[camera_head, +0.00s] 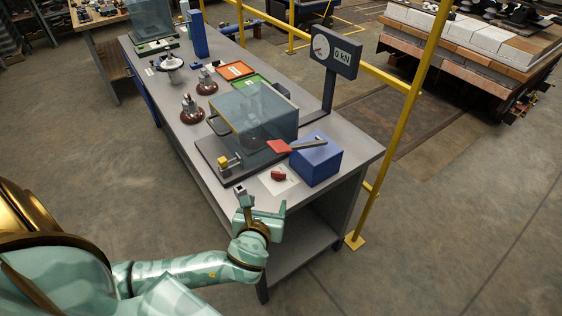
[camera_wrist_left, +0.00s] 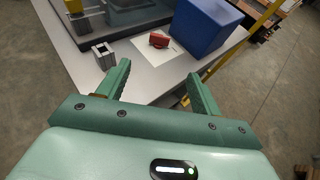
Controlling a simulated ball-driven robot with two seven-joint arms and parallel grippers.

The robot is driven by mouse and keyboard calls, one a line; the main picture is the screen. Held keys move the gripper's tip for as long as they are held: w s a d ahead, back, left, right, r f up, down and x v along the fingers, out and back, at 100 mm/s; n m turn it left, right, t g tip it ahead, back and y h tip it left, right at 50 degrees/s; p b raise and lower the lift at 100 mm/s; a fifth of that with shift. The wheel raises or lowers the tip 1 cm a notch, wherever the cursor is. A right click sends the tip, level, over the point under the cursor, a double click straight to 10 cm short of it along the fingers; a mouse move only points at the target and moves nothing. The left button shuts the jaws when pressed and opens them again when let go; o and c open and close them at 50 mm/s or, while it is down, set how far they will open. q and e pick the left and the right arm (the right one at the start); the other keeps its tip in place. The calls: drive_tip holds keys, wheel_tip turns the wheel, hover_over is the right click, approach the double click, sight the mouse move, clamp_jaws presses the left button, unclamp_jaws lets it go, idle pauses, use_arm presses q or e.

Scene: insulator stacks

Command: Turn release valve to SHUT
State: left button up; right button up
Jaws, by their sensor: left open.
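The release valve is a small red knob (camera_head: 278,176) on a white plate (camera_head: 290,185) at the near end of the grey bench, in front of the blue box (camera_head: 316,160). In the left wrist view the red knob (camera_wrist_left: 159,40) sits beyond my fingers, a little above the middle of the gap. Its lettering is too small to read. My left gripper (camera_head: 262,204) is open and empty at the bench's near edge, short of the knob and apart from it. Both its fingers show in the left wrist view (camera_wrist_left: 158,82). My right gripper is not in view.
A red-handled lever (camera_head: 296,146) lies over the blue box's top. A clear-covered press (camera_head: 250,120) stands behind the knob. A small grey block (camera_head: 240,190) sits left of the plate. A gauge (camera_head: 333,52) reads 0 kN. A yellow rail post (camera_head: 400,125) stands right of the bench.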

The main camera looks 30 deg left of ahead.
use_arm(q)
drive_tip(key=shift+x, duration=1.2)
drive_tip(key=b, duration=0.3)
approach(278, 174)
drive_tip(key=shift+f, duration=0.25)
drive_tip(key=b+x, duration=0.2)
drive_tip(key=x, duration=0.6)
drive_tip(key=shift+w+b, duration=0.15)
drive_tip(key=shift+b, duration=0.2)
drive_tip(key=shift+w+a, duration=0.15)
drive_tip(key=shift+w, duration=0.15)
drive_tip(key=c, duration=1)
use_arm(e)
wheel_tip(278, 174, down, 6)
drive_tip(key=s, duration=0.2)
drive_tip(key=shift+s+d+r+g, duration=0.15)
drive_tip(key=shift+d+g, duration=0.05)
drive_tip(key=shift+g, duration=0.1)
